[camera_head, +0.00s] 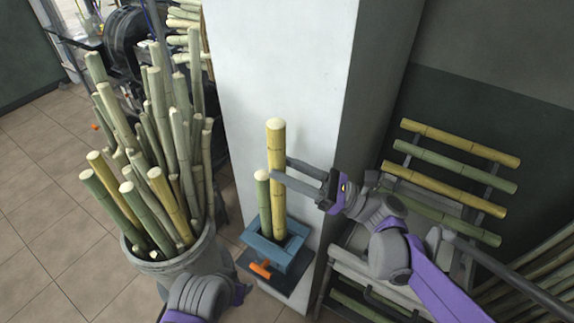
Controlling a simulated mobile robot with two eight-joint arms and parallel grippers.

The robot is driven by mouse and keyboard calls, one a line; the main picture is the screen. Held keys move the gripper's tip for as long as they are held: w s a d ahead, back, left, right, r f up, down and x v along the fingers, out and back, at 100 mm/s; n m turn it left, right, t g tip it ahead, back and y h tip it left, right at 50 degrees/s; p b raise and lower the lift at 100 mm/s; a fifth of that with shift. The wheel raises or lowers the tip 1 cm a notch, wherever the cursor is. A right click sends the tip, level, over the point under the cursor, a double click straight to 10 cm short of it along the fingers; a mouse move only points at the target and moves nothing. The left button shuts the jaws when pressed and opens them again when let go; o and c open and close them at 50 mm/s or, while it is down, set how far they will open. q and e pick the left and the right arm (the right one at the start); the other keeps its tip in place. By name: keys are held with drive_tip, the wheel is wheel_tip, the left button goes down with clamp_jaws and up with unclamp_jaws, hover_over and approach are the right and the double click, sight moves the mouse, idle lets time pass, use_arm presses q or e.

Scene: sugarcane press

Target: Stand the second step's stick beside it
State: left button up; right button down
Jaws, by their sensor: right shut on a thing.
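A tall yellow stick (276,140) stands upright in a blue square holder (297,262) at the pillar's foot. A shorter green stick (262,205) stands upright close to its left in the same holder. My right gripper (281,168) comes in from the right and is shut on the yellow stick, one finger in front and one behind. The lower ends of both sticks are hidden inside the holder. My left arm shows only in part at the bottom edge; its gripper is not in view.
A grey bucket (190,268) full of yellow and green canes stands left of the holder. An orange handle (260,270) is on the holder's front. A white pillar (280,60) rises behind it. A rack holds spaced canes (460,145) at right. Floor is clear at far left.

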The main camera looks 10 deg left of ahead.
wheel_tip(320, 180, down, 10)
drive_tip(key=b, duration=0.7)
drive_tip(key=shift+f+b, duration=0.25)
drive_tip(key=shift+b, duration=0.15)
idle(0.5)
drive_tip(key=shift+c, duration=1.9)
unclamp_jaws()
drive_tip(key=shift+o, duration=0.2)
drive_tip(key=o, duration=0.3)
drive_tip(key=shift+o, duration=0.2)
drive_tip(key=b+v, duration=0.2)
drive_tip(key=v, duration=0.5)
